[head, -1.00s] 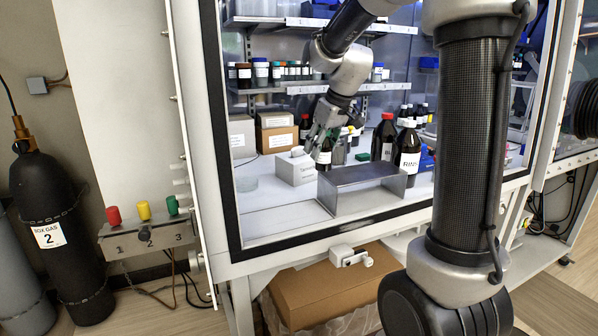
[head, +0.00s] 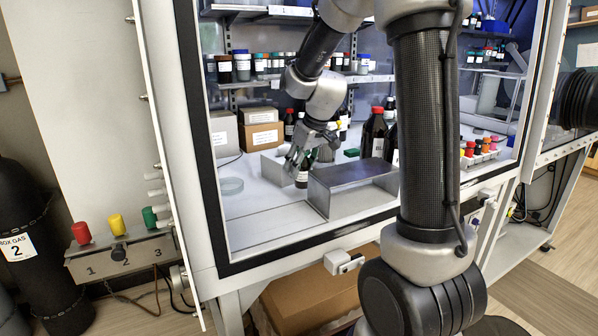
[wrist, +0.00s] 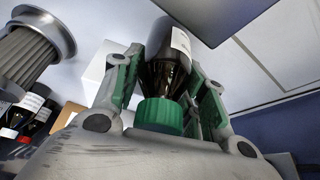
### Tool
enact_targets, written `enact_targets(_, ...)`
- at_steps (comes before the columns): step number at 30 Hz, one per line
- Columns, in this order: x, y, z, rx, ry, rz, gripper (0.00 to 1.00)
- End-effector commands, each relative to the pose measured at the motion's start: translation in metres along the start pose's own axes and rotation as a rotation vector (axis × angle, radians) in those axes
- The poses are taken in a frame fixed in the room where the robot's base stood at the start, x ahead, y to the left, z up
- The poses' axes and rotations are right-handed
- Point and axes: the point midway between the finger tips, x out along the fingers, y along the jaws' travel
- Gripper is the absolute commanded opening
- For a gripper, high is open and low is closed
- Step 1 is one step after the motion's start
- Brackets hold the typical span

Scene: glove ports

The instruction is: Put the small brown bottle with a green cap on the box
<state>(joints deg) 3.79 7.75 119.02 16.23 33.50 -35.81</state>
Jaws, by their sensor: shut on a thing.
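My gripper (head: 301,158) is shut on the small brown bottle (head: 302,178), which has a white label. In the wrist view the bottle (wrist: 165,72) lies between both finger pads, its green cap (wrist: 160,115) toward my palm. In the head view the cap is hidden by my fingers. A small white box (head: 270,168) stands just left of and behind the bottle, partly covered by my gripper. It also shows in the wrist view (wrist: 95,72), behind the left finger.
A grey metal bench (head: 352,173) stands close to the right of the bottle. Cardboard boxes (head: 262,137) and a large dark bottle (head: 373,135) stand behind. The cabinet's front frame surrounds the opening.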

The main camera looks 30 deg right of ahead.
Motion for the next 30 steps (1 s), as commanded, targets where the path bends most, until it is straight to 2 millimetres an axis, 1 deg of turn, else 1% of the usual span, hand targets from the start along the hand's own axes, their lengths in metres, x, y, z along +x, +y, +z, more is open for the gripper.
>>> enact_targets(1, 0.008, 0.000, 0.004, 0.001, -0.003, -0.002, 0.16)
enact_targets(4, 0.018, 0.000, 0.008, 0.001, -0.002, -0.001, 0.16)
enact_targets(14, 0.021, 0.000, 0.009, 0.000, 0.000, 0.000, 0.16)
enact_targets(15, 0.021, 0.000, 0.009, 0.000, 0.000, 0.000, 0.45)
enact_targets(18, 0.021, 0.000, 0.009, 0.000, 0.000, 0.000, 0.63)
enact_targets(27, 0.021, 0.000, 0.009, 0.000, 0.000, 0.000, 0.63)
enact_targets(30, 0.015, 0.000, 0.007, 0.000, 0.001, 0.000, 0.63)
